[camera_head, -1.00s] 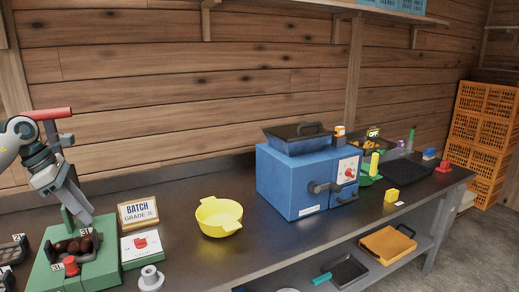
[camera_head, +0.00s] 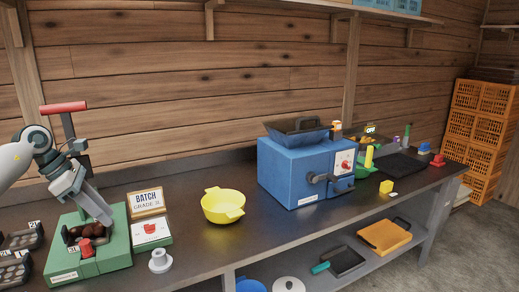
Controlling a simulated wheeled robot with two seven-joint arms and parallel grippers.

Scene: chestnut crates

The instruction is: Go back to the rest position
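My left gripper (camera_head: 96,208) shows at the left, at the end of my white and grey arm. It points down and right over the green device (camera_head: 108,256), close to dark brown chestnuts (camera_head: 92,231) in its top. I cannot tell whether its fingers touch anything or how far apart they are. A red-handled lever (camera_head: 64,107) stands up behind my arm, partly hidden by it. My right gripper is not in view.
A batch sign (camera_head: 146,202), a yellow bowl (camera_head: 223,206) and a blue machine (camera_head: 292,175) stand on the dark bench. Two dark trays (camera_head: 20,235) are at the left edge. Bench surface is free between bowl and blue machine. A lower shelf holds an orange board (camera_head: 384,235).

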